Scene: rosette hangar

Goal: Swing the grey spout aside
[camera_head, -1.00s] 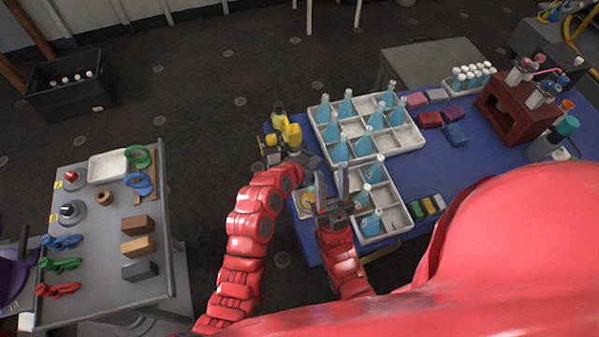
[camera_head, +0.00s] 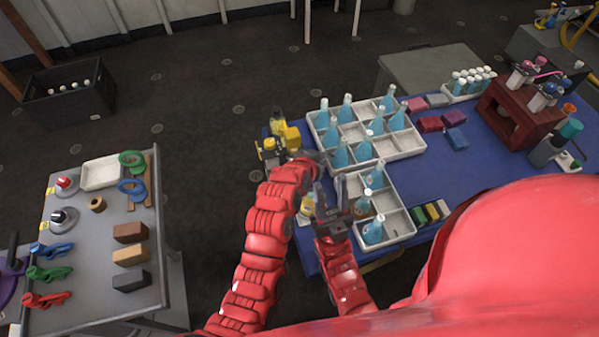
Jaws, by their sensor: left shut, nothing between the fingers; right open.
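My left gripper (camera_head: 314,157) is shut and empty. It is at the left edge of the blue table (camera_head: 463,174), beside the bottle crate and close to a yellow and dark device (camera_head: 284,138). I cannot clearly make out the grey spout; the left gripper and arm cover part of this area. My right gripper (camera_head: 332,196) is open and empty, lower in the view, at the near-left side of the smaller bottle crate (camera_head: 402,222). A small yellow-labelled item (camera_head: 306,206) is between the two arms, partly hidden.
A large white crate (camera_head: 404,141) holds several blue bottles. Coloured blocks (camera_head: 430,124) and a dark red stand (camera_head: 515,114) are on the right. A grey table (camera_head: 95,215) with clamps, blocks and rings stands left. Dark floor (camera_head: 200,150) lies between the tables.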

